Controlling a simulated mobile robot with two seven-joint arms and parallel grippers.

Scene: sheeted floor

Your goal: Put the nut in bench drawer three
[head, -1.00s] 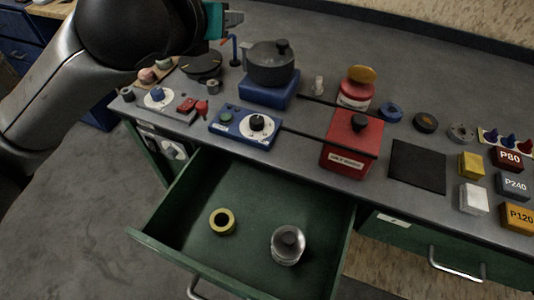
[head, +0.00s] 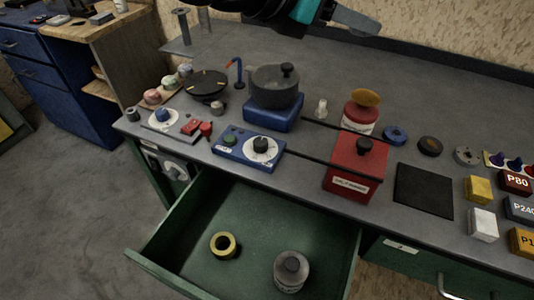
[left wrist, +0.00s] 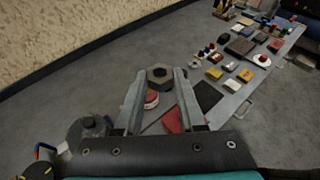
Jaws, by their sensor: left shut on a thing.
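My left gripper (head: 362,22) is at the top of the head view, high above the bench and pointing right. In the left wrist view its two fingers (left wrist: 160,88) are shut on a dark hexagonal nut (left wrist: 160,75), held near their tips. The nut cannot be made out in the head view. A green bench drawer (head: 185,232) stands open at the front of the bench. It holds a yellow ring (head: 223,245) and a grey lidded jar (head: 291,271), with bare floor around them. I cannot read a number on it. My right gripper is not in view.
On the bench (head: 430,95) stand a grey pot (head: 275,88) on a blue base, a blue control box (head: 248,149), a red box (head: 354,168) and a red jar with an orange top (head: 361,112). Another green drawer (head: 415,262) at right is shut.

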